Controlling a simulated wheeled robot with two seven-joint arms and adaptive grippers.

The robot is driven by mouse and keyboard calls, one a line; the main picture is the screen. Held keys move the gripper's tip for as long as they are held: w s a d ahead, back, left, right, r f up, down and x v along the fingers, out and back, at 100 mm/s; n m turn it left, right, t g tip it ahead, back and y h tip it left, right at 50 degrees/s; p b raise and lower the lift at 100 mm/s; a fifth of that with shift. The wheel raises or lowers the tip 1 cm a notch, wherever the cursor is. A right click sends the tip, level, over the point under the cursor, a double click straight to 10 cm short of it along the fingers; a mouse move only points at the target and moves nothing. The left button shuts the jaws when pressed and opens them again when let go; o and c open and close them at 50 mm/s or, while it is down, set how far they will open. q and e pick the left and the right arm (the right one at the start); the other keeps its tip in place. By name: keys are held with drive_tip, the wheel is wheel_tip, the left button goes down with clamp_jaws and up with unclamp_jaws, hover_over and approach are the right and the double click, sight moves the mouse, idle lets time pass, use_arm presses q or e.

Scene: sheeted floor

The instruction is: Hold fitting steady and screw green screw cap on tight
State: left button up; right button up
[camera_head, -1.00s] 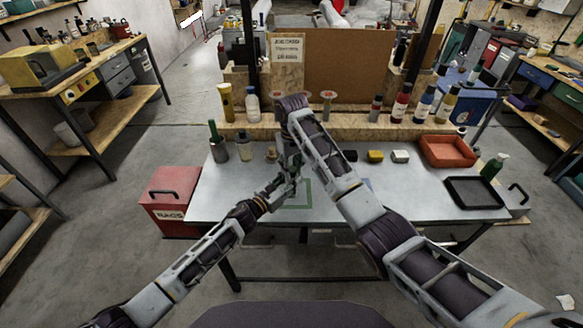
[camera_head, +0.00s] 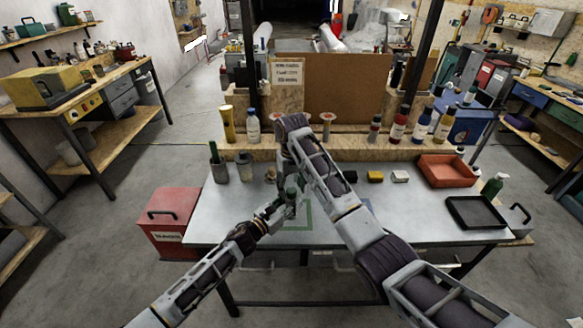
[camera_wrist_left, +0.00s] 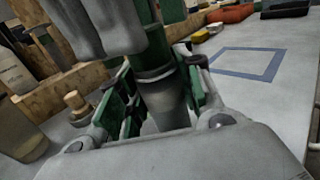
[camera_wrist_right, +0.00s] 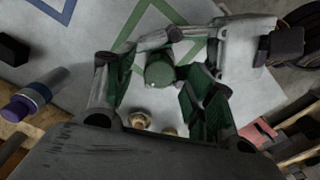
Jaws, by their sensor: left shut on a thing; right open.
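My left gripper (camera_wrist_left: 155,105) is shut on the grey cylindrical fitting (camera_wrist_left: 168,105), which stands between its green-padded fingers above the table. The green screw cap (camera_wrist_left: 152,48) is at the fitting's top in the left wrist view, and its round top shows in the right wrist view (camera_wrist_right: 160,70). My right gripper (camera_wrist_right: 153,88) is open above, with its fingers on either side of the cap and a visible gap. Whether the cap is seated on the thread cannot be told. In the head view my left gripper (camera_head: 277,212) is seen, while the right arm hides much of the right gripper.
The grey worktable (camera_head: 410,220) has taped green (camera_head: 306,222) and blue squares. A red tray (camera_head: 447,171) and black tray (camera_head: 478,213) lie at right. Bottles line the wooden ledge (camera_head: 350,152) behind. A red rag box (camera_head: 168,220) stands left.

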drive_tip(key=shift+w+r, duration=0.1)
drive_tip(key=shift+r, duration=5.35)
use_arm(q)
drive_tip(key=o, duration=1.3)
drive_tip(key=shift+c, duration=0.2)
drive_tip(key=shift+s+a, duration=0.1)
drive_tip(key=shift+s+a, duration=0.3)
drive_tip(key=shift+v, duration=5.4)
